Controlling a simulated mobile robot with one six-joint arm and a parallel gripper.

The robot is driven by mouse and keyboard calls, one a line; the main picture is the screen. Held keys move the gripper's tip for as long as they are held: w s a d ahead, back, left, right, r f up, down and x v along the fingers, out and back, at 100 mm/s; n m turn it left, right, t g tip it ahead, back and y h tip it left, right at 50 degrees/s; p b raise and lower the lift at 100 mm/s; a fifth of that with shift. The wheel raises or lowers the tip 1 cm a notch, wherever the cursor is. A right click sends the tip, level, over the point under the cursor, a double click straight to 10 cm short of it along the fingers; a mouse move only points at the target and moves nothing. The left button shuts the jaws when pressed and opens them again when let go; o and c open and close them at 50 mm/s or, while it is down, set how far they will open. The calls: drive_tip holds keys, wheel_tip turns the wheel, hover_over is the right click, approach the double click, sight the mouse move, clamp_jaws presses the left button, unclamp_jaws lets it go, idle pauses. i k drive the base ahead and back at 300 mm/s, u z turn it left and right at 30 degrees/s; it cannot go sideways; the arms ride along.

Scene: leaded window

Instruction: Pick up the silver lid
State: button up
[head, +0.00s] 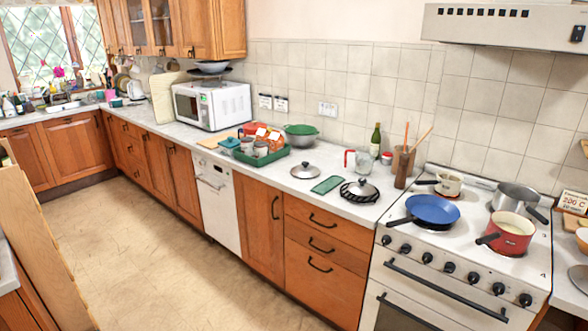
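A silver lid (305,171) with a dark knob lies flat on the white counter, left of a green flat rectangular item. A second silver lid (361,188) sits on a black trivet (346,195) nearer the stove. Both are in the head view and unobstructed from above. The frame does not show which one the task means. My gripper is not in view.
The stove (390,272) at right holds a blue pan (432,208), a red pot (510,231) and other pots. A green tray (262,159) with jars, a glass jug (359,160) and a utensil holder (403,168) stand near the lids. The floor (150,240) is clear.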

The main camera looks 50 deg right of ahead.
sight(305, 170)
drive_tip(key=i, duration=0.8)
drive_tip(key=z, duration=0.55)
drive_tip(key=i, duration=0.75)
drive_tip(key=z, duration=0.45)
